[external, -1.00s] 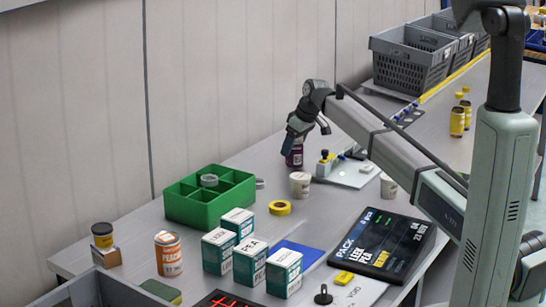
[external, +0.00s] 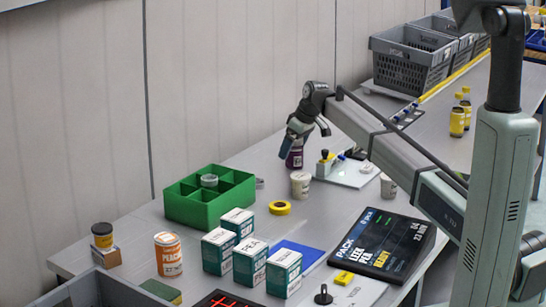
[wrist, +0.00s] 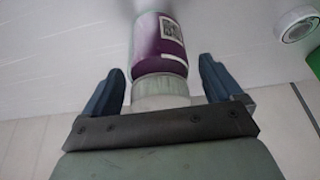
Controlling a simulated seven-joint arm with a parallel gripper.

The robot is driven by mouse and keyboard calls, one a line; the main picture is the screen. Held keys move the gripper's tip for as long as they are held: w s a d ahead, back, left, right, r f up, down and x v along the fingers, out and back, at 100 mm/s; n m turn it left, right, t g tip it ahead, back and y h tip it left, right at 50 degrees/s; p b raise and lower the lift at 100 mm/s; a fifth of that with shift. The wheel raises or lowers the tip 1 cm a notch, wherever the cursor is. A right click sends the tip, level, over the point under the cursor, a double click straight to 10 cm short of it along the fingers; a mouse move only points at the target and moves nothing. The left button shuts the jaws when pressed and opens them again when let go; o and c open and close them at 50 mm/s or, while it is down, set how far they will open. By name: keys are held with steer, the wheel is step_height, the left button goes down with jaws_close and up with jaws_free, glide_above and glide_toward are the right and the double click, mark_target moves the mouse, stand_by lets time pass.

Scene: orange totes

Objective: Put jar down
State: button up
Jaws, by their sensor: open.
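A purple jar (external: 295,156) with a pale lid and a white label stands on the grey table near the wall. In the wrist view the jar (wrist: 160,42) sits between and just beyond my fingers, with its lid toward the palm. My gripper (external: 291,141) is above the jar in the external view, pointing down. In the wrist view my gripper (wrist: 160,80) is open, with a gap between each finger and the jar. The far side of the jar is hidden.
White cups (external: 300,184) and a white board (external: 350,173) with small items stand close by. The wall (external: 240,80) is close behind.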

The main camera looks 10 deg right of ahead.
steer(key=v, duration=1.2)
steer(key=shift+r, duration=0.1)
